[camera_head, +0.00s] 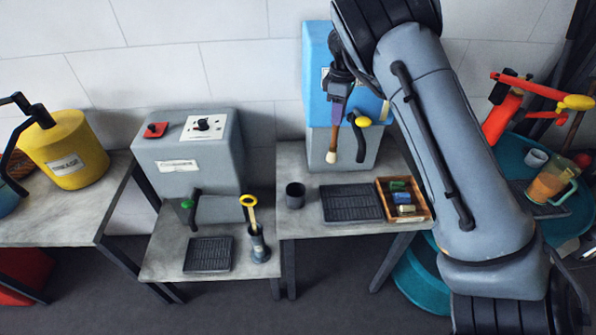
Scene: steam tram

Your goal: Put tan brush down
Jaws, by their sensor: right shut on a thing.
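The tan brush (333,143) hangs with its pale, rounded end down, in front of the blue and grey machine (316,75). My right gripper (339,84) is shut on the brush's upper part, and its arm comes in from the upper right. The brush's lower end is above the right table (300,226); whether it touches anything behind it cannot be told. My left gripper is not in view.
Below the brush are a dark cup (295,195), a black ribbed tray (350,203) and a wooden box (421,212) with several small items. A yellow-handled tool stands in a holder (259,247) on the lower table. A black lever (359,142) is right of the brush.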

